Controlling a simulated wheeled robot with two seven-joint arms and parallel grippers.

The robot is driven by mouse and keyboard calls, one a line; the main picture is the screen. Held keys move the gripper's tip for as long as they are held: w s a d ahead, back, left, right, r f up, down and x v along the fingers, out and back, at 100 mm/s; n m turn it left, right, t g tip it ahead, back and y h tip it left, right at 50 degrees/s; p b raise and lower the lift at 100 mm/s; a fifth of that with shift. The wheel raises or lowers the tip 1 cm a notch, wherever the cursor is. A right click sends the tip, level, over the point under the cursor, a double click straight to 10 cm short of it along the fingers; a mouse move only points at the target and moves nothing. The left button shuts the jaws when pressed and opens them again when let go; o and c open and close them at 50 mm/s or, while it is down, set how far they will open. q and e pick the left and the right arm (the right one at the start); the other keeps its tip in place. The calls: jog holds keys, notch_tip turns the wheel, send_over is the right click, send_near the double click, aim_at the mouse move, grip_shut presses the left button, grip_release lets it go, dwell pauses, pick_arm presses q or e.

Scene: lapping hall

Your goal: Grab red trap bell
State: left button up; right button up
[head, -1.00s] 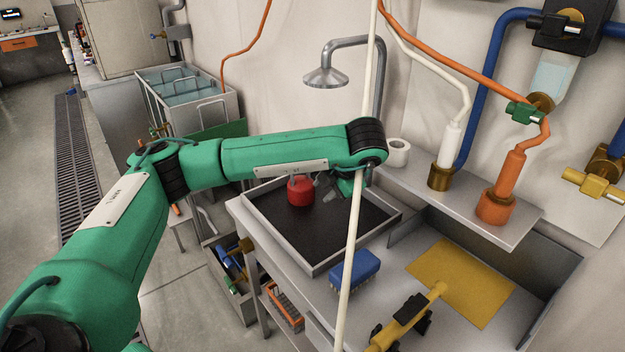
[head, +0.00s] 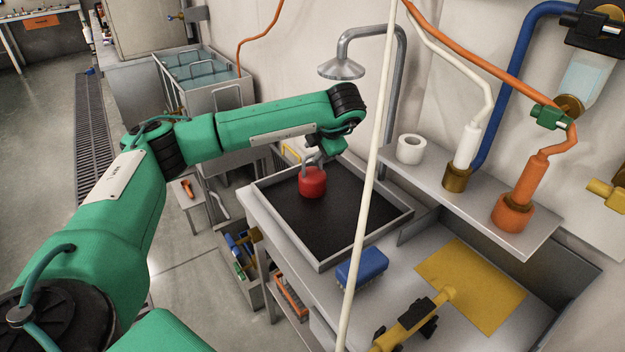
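The red trap bell (head: 313,184) is a small rounded red piece with a narrower top. It sits upright on the dark floor of a grey-rimmed tray (head: 292,237), near its back left. My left gripper (head: 313,168) comes down from above, its grey fingers at the top of the bell. The fingers appear to be on either side of the bell's top, but I cannot tell whether they are closed on it. My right gripper is not in view.
A blue brush (head: 362,267) and a yellow-and-black tool (head: 411,322) lie right of the tray. A pale vertical hose (head: 366,215) crosses in front of the tray. A shelf (head: 430,187) holds a white roll (head: 410,149). A shower head (head: 342,68) hangs behind the arm.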

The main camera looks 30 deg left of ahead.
aim_at(310, 155)
pick_arm(q)
jog(key=x, duration=0.5)
grip_shut()
dwell(1.4)
